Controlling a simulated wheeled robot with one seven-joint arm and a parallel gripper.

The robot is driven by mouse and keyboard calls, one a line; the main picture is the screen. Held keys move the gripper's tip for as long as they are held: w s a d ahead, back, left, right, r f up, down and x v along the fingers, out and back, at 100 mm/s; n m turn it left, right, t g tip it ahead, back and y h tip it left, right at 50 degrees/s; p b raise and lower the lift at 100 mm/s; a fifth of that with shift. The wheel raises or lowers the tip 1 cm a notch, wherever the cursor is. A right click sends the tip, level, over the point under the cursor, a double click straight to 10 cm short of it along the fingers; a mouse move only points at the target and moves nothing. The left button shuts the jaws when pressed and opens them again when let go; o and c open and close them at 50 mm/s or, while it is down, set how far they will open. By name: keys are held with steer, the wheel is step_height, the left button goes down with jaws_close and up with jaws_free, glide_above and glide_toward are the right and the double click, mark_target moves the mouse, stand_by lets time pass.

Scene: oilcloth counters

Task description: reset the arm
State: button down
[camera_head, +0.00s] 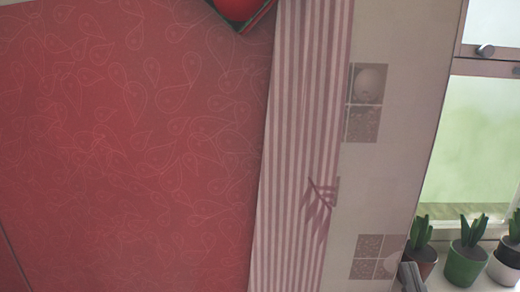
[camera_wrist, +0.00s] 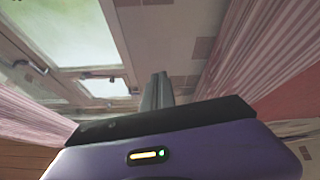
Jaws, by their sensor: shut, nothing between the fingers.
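My gripper (camera_wrist: 156,92) shows in the wrist view as two grey fingers close together beyond the dark edge of its purple housing. It is shut, and nothing shows between the fingers. It is raised in front of a pale tiled wall (camera_wrist: 177,45) and a window (camera_wrist: 60,32). In the head view, a small grey piece at the bottom edge, beside the potted plants, looks like the tip of my gripper; the rest of the arm is out of view.
The head view is tilted. A red patterned wall (camera_head: 130,150) fills its left, next to a striped strip (camera_head: 300,150). Potted plants (camera_head: 467,262) stand on the sill at lower right, below a window (camera_head: 475,140). A striped pink curtain (camera_wrist: 255,45) hangs at right in the wrist view.

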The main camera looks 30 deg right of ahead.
steer(key=s+a+f+n+g+y, duration=0.3)
steer(key=s+a+f+g+y, duration=0.2)
steer(key=s+a+f+y, duration=0.6)
steer(key=s+a+f, duration=0.4)
steer(key=a+f, duration=0.1)
steer(key=f, duration=0.3)
steer(key=shift+s+n+g+y, duration=0.3)
steer(key=shift+n+g+y, duration=0.1)
